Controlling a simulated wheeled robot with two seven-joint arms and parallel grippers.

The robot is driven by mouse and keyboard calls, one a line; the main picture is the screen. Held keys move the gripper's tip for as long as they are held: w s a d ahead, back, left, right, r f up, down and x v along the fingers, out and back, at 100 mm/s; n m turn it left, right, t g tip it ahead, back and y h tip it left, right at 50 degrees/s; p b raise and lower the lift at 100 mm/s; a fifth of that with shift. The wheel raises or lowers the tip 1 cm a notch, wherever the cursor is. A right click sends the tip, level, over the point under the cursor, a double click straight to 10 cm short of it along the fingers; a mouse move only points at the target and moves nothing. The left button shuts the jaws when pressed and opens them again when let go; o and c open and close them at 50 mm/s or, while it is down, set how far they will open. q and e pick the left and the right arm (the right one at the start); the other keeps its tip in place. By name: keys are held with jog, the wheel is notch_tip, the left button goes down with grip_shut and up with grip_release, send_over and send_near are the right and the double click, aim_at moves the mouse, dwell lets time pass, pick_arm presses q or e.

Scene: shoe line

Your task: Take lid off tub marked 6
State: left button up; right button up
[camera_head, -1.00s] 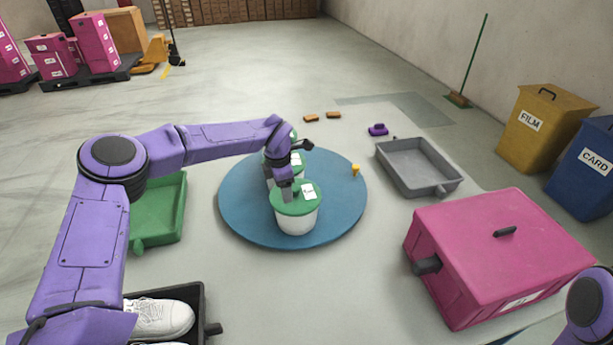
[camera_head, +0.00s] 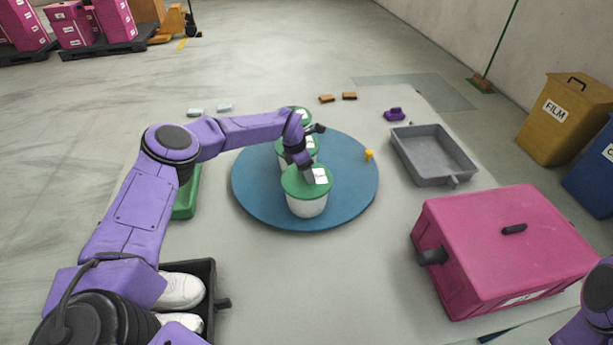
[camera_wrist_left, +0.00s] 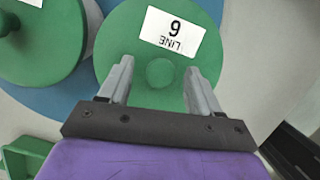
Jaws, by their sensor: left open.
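A white tub with a green lid (camera_head: 295,186) stands at the front of the blue round mat (camera_head: 345,205). In the left wrist view its lid (camera_wrist_left: 125,45) has a round knob (camera_wrist_left: 160,73) and a white label (camera_wrist_left: 172,30). Two more green-lidded tubs stand behind, the middle one (camera_head: 284,162) partly hidden by my arm, the far one (camera_head: 299,112) beyond. My right gripper is out of view.
A grey tray (camera_head: 433,150) and a pink box (camera_head: 500,240) stand on the right. A green tray (camera_head: 187,200) and a dark tray with white shoes (camera_head: 183,289) lie left, partly behind my arm. A yellow piece (camera_head: 369,154) sits at the mat's right edge.

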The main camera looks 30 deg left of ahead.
pick_arm(q)
jog(key=shift+s+r, duration=0.1)
jog(key=shift+s, duration=0.05)
jog(key=shift+c, duration=0.3)
jog(key=shift+d, duration=0.1)
jog(key=c, duration=1)
jog(key=shift+c, duration=0.2)
